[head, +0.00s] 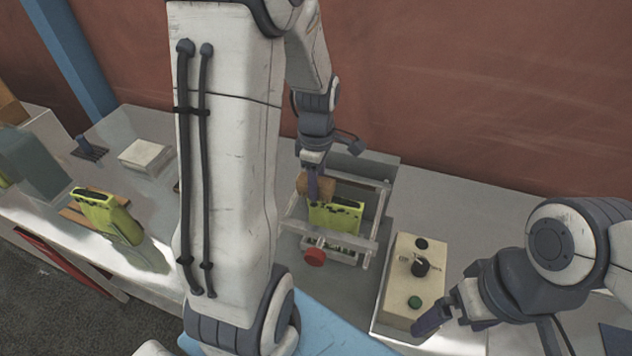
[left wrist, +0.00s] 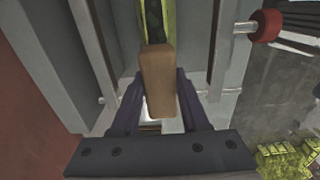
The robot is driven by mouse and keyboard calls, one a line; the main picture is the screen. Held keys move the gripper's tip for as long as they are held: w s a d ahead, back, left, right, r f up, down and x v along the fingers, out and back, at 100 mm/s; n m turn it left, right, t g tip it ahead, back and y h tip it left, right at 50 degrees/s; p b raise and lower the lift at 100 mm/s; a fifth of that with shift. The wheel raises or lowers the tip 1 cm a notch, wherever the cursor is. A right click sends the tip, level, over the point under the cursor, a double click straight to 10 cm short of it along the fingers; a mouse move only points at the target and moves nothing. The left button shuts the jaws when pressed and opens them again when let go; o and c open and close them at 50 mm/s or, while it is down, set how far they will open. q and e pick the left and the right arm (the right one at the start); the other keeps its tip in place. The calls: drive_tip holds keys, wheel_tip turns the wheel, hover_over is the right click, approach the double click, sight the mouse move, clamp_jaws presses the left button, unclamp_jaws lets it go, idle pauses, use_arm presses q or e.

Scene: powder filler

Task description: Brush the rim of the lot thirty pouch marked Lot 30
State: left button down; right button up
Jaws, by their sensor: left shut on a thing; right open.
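A yellow-green pouch (head: 335,217) with dark marks stands upright in a metal frame (head: 370,245); I cannot read its lot mark. My left gripper (head: 313,184) is shut on a brown block-like brush (head: 326,187) at the pouch's upper left edge. In the left wrist view the brush (left wrist: 158,80) sits between the fingers and overlaps the end of the pouch's narrow top edge (left wrist: 152,22). Its bristles are hidden, so I cannot tell whether it touches the rim. My right gripper (head: 447,312) is open and empty beside the control box.
A beige control box (head: 413,280) with a dark knob and green button stands right of the frame. A red knob (head: 315,257) sticks out in front of the frame. Another yellow-green pouch (head: 110,217) and a pale block (head: 146,157) are at left.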

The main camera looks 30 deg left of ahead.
sight(346, 203)
use_arm(q)
drive_tip(key=shift+d, duration=0.2)
idle(0.3)
drive_tip(key=shift+w+d, duration=0.25)
drive_tip(key=shift+d, duration=0.65)
drive_tip(key=shift+w+d+p, duration=0.15)
drive_tip(key=shift+d, duration=0.35)
drive_tip(key=shift+w+d+p, duration=0.15)
drive_tip(key=shift+d, duration=0.45)
drive_tip(key=shift+d, duration=0.1)
drive_tip(key=shift+w+d, duration=0.25)
drive_tip(key=shift+d, duration=0.75)
drive_tip(key=shift+f, duration=0.1)
drive_tip(key=shift+d, duration=0.1)
